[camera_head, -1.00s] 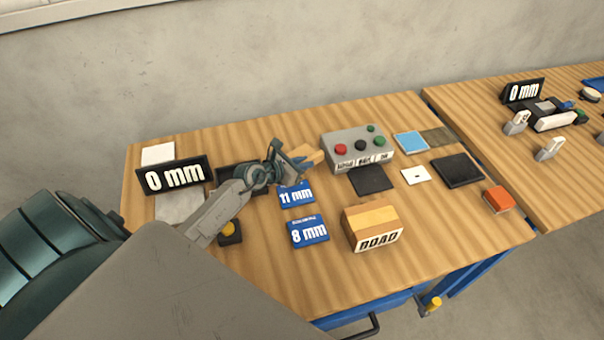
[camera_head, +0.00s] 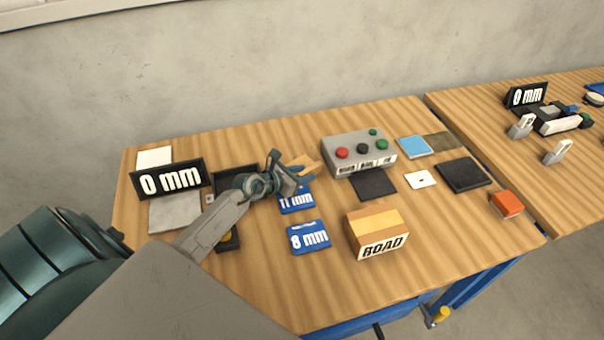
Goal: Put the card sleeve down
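My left gripper (camera_head: 288,170) reaches in from the left over the table, just behind the blue "11 mm" card (camera_head: 296,202). It looks shut on a flat tan piece, which I take to be the card sleeve (camera_head: 304,162). The sleeve points right, close to the left side of the grey button box (camera_head: 345,168). My gripper partly hides the sleeve and the back of the "11 mm" card. Whether the sleeve touches the table, I cannot tell. My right gripper is not in view.
A "0 mm" sign (camera_head: 168,180) and a dark tray (camera_head: 236,172) stand left. Dark pads (camera_head: 373,185) and an orange block (camera_head: 507,204) are right. The front right tabletop is clear.

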